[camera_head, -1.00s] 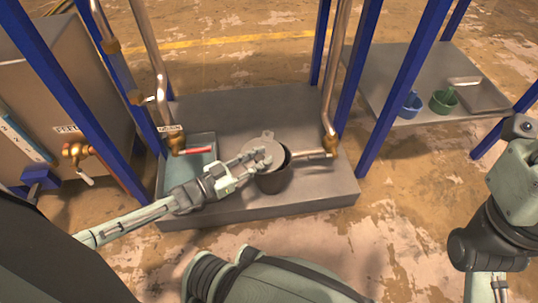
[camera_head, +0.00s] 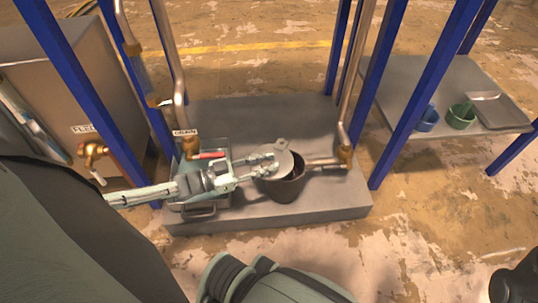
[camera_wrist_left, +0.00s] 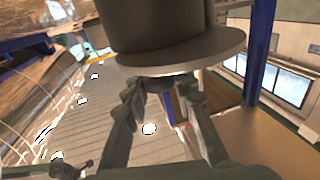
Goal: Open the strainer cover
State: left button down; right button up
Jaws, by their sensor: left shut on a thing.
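The strainer is a dark round pot (camera_head: 285,190) on the grey platform, joined to a pipe on its right. Its grey round cover (camera_head: 284,163) is tilted up, with the dark inside of the pot showing at its right edge. My left gripper (camera_head: 266,163) reaches in from the left and is shut on the cover. In the left wrist view the cover's disc (camera_wrist_left: 190,55) fills the upper middle, and the fingertips (camera_wrist_left: 165,84) close on a small knob under it.
A drain valve with a red handle (camera_head: 208,155) stands just behind my left gripper, above a metal tray (camera_head: 195,210). Blue posts (camera_head: 425,95) frame the platform. A side table at right holds a blue cup (camera_head: 428,120), a green cup (camera_head: 461,116) and a tray (camera_head: 505,113).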

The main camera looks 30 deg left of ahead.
pick_arm(q)
jog(key=c, duration=1.3)
grip_release()
jog(key=shift+o, duration=0.2)
jog(key=v, duration=1.2)
